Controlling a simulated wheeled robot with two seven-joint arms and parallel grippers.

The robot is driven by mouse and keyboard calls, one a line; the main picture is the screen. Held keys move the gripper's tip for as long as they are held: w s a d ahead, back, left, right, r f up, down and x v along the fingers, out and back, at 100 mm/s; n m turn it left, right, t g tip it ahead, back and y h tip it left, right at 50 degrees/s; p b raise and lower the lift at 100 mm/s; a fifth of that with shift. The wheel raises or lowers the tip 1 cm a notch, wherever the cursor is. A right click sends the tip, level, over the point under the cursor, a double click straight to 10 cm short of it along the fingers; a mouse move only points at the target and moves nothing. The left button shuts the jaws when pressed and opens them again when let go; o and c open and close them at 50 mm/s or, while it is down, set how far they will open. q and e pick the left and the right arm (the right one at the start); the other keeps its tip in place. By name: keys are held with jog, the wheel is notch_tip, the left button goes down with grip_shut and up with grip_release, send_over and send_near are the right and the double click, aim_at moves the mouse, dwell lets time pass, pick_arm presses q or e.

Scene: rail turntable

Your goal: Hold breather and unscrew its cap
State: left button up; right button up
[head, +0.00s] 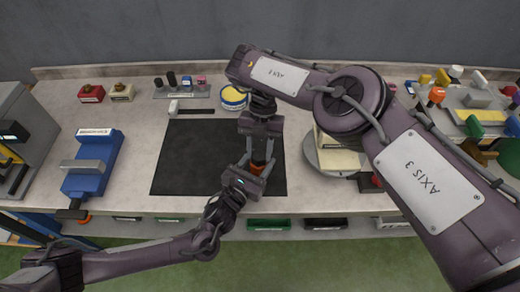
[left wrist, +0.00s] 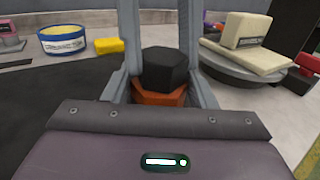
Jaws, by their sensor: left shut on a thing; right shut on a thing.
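The breather has an orange body (left wrist: 158,96) and a black hexagonal cap (left wrist: 165,67), both between grey fingers in the left wrist view. In the head view the orange body (head: 257,168) shows as a small patch where my two grippers meet, over the right part of the black mat. My left gripper (head: 256,165) comes from the front left and is shut on the body. My right gripper (head: 259,152) comes from the far side and is shut at the cap. Its exact contact with the cap is largely hidden. The cap sits on the body, with no clear gap.
The black mat (head: 185,165) is otherwise bare. A blue vise-like fixture (head: 92,165) stands left. A yellow-and-blue tin (head: 233,98) is behind the grippers. A round turntable (head: 312,152) bearing cream blocks stands close on the right, partly behind my right arm.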

jog(key=shift+d+f+n+h, duration=0.15)
jog(key=shift+n+h, duration=0.25)
jog(key=shift+n, duration=0.7)
jog(key=o, duration=1.1)
jog(key=shift+s, duration=0.1)
jog(key=shift+c, duration=0.2)
jog(key=shift+o, duration=0.6)
jog(key=shift+r, duration=2.1)
